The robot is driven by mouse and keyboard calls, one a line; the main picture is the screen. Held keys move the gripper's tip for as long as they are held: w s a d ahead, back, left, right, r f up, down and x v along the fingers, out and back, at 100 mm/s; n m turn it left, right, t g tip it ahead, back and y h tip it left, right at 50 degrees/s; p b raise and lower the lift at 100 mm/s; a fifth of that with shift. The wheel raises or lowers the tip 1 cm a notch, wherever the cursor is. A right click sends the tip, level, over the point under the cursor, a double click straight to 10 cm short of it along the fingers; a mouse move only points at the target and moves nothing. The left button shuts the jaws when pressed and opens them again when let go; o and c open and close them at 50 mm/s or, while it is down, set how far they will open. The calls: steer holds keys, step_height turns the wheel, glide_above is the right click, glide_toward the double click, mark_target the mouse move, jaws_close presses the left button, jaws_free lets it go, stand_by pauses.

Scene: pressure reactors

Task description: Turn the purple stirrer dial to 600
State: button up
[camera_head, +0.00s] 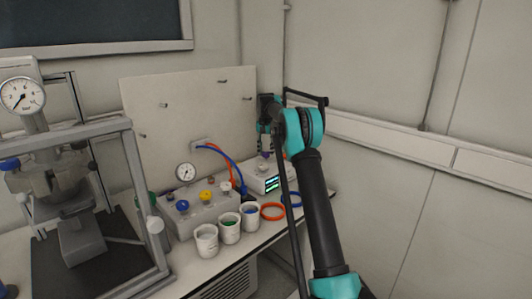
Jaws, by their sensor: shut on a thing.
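The stirrer unit is a small white box (258,184) with a lit dark display (272,184) on its front, near the right end of the bench. The display's digits are too small to read. My gripper (265,151) points down from above, its dark fingers shut on the purple stirrer dial (266,155) over the top of the box. Only a small bit of purple shows between the fingertips. The dial's pointer and marks are hidden. My arm comes up from the lower right and partly covers the area to the right of the box.
Several white cups (206,240) and an orange ring (272,211) lie in front. A reactor frame (140,185) stands at left. A pale panel (190,110) rises behind.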

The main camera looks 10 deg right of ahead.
mark_target(266, 153)
steer(key=m, duration=0.5)
steer(key=shift+m, duration=2.5)
steer(key=o, duration=1.2)
steer(key=shift+c, duration=0.2)
step_height(266, 153, up, 12)
